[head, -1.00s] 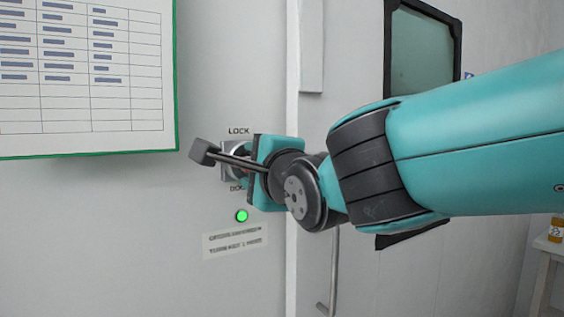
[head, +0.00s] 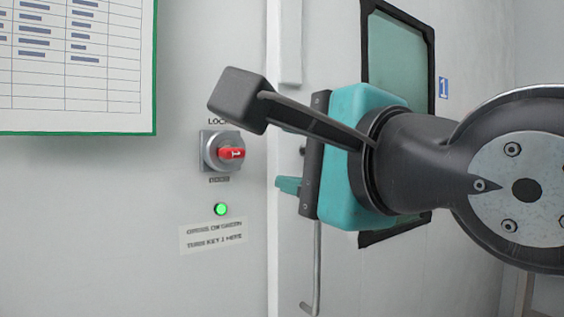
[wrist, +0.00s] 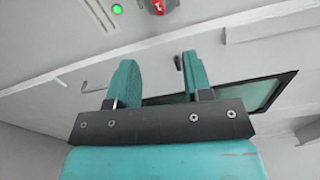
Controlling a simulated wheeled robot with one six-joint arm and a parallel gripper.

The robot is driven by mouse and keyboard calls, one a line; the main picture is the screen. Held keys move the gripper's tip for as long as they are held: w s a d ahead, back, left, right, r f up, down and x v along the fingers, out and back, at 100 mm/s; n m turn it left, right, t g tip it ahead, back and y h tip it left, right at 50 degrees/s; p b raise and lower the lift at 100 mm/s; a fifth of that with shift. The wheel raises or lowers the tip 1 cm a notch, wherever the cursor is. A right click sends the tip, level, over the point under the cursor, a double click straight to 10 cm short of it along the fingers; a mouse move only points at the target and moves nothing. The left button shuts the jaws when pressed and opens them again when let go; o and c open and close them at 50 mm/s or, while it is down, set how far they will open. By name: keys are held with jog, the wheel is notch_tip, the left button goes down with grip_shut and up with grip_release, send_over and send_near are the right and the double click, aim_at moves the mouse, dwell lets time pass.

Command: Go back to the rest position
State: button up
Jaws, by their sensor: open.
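My gripper (head: 290,168) is at the right of centre in the head view, turned toward the wall and apart from the key switch. In the wrist view its two teal fingers (wrist: 160,80) stand apart with nothing between them. A red key (head: 231,153) marked 1 sits in the round grey lock switch (head: 212,150) on the wall, lying roughly level. The key also shows at the top edge of the wrist view (wrist: 158,7). A green lamp (head: 221,209) is lit below the switch.
A green-framed chart (head: 80,60) hangs at the upper left. A printed label (head: 212,236) is below the lamp. A door with a dark-framed window (head: 398,58) and a handle (head: 317,270) is behind my arm.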

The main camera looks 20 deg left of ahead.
jog(key=w+d+f+n+g+h+p, duration=0.35)
jog(key=d+f+n+h, duration=0.3)
jog(key=d+f, duration=0.45)
jog(key=s+d+f+n+g+h+p, duration=0.2)
jog(key=s+d+f+n+g, duration=0.6)
jog(key=s+d+f+n, duration=0.1)
jog(key=s+d+n, duration=0.1)
jog(key=s+d, duration=0.1)
jog(key=shift+s+d+f+n+g, duration=0.2)
jog(key=shift+s+n+g, duration=0.15)
jog(key=shift+h, duration=0.25)
jog(key=shift+c, duration=0.3)
